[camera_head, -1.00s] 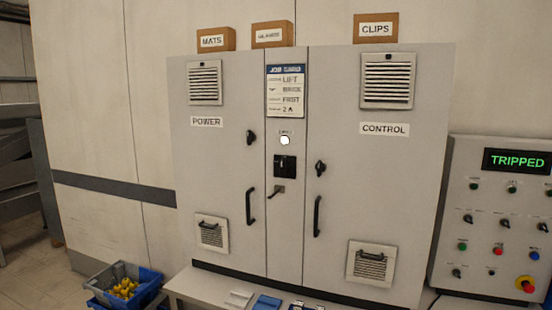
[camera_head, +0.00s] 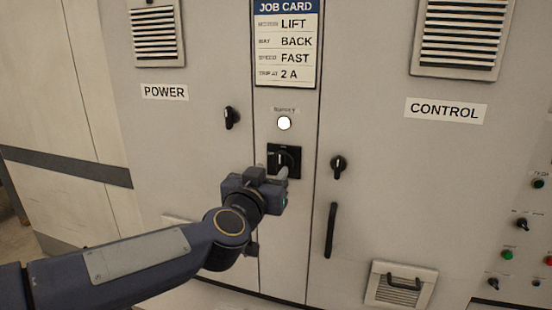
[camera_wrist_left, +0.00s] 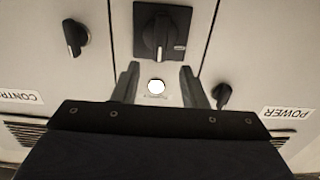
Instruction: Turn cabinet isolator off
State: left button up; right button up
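The cabinet isolator is a black square plate with a rotary handle (camera_head: 285,158), on the narrow middle panel below a lit white lamp (camera_head: 284,123). Its handle looks near upright. In the left wrist view, turned upside down, the isolator (camera_wrist_left: 172,18) shows whole at the top, with the handle nearly in line with the panel. My left gripper (camera_head: 276,172) is in front of the isolator's lower part. In the wrist view its two fingers (camera_wrist_left: 159,68) are apart, with nothing between them but the lamp behind. Contact with the handle is not visible. My right gripper is out of view.
Two black door knobs flank the panel, one on the POWER door (camera_head: 232,117) and one on the CONTROL door (camera_head: 338,167). A black door handle (camera_head: 330,230) stands out below the right knob. The job card (camera_head: 286,45) hangs above the lamp. My left forearm covers the lower left.

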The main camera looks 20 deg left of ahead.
aim_at(280, 161)
pick_arm(q)
jog(key=w, duration=0.6)
jog(key=shift+d, duration=0.15)
jog(key=shift+c, duration=0.5)
grip_shut()
